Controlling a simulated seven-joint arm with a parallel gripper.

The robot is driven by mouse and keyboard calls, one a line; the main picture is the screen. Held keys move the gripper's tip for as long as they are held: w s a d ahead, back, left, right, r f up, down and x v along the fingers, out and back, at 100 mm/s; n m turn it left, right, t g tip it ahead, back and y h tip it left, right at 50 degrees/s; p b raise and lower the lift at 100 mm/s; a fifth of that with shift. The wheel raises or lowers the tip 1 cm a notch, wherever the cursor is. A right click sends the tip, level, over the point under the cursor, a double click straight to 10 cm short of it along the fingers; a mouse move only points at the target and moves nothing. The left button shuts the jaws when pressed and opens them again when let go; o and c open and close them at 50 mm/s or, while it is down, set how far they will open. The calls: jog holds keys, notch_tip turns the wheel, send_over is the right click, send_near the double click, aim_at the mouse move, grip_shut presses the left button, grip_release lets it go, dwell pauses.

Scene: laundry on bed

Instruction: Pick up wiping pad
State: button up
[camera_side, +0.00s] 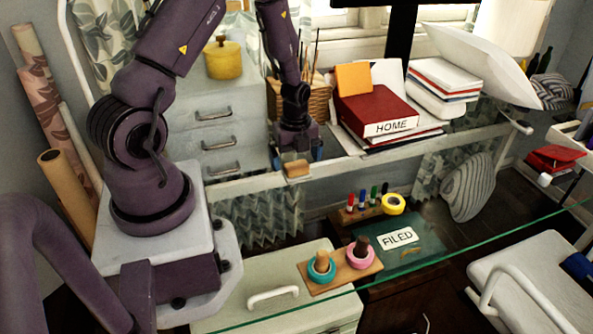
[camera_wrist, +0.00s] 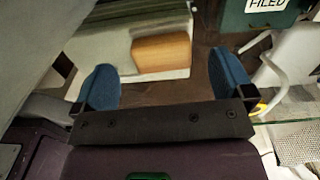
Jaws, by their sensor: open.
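The wiping pad, a small tan-orange block (camera_side: 297,169), lies at the front edge of the white ledge (camera_side: 245,184) in the side view. It also shows in the wrist view as an orange-brown block (camera_wrist: 161,52) near the edge of a pale surface. My gripper (camera_side: 296,156) points down just above and behind the pad in the side view. Its two blue fingers are spread apart with nothing held between them. In the wrist view the pad appears beyond and between the fingertips (camera_wrist: 165,72), closer to the left finger. I cannot tell the exact height gap.
A wicker basket (camera_side: 319,103) stands behind my gripper. A red "HOME" book (camera_side: 378,108) with papers lies to its right. A glass pane edge (camera_side: 440,258) crosses the foreground.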

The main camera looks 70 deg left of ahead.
aim_at(296, 164)
notch_tip(296, 164, down, 3)
jog(key=shift+w+f, duration=0.1)
jog(key=shift+f, duration=0.1)
jog(key=shift+c, duration=0.2)
jog(key=c, duration=1)
notch_tip(296, 164, up, 10)
jog(key=shift+r, duration=0.1)
